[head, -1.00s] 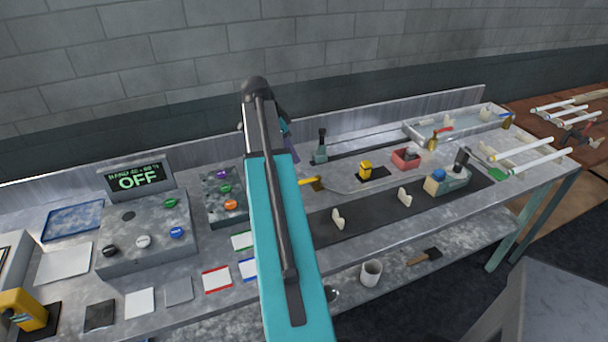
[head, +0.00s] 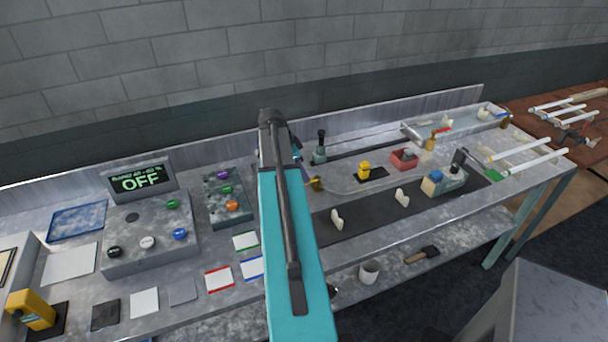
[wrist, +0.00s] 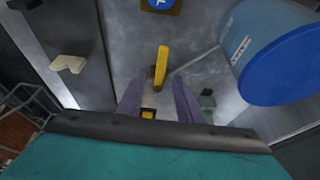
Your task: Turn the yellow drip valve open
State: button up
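The yellow drip valve's handle (wrist: 161,66) is a short yellow bar, seen from close up in the wrist view. It stands just ahead of my gripper (wrist: 158,88), roughly between the lines of its two purple fingers. The fingers are apart, with no object visibly clamped between them. In the head view, a brass valve body (head: 316,184) shows just right of my arm, close to my gripper (head: 304,171). My arm hides most of the handle there. Contact between fingers and handle cannot be told.
A large blue cylinder (wrist: 275,50) fills the upper right of the wrist view. A dark green bottle-like item (head: 320,150) stands behind the valve. A control box (head: 150,235) and a display reading OFF (head: 140,180) are left. White supports (head: 337,219) stand on the dark mat.

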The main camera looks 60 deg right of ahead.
jog(key=shift+p+x, duration=0.35)
jog(key=shift+x, duration=0.95)
grip_shut()
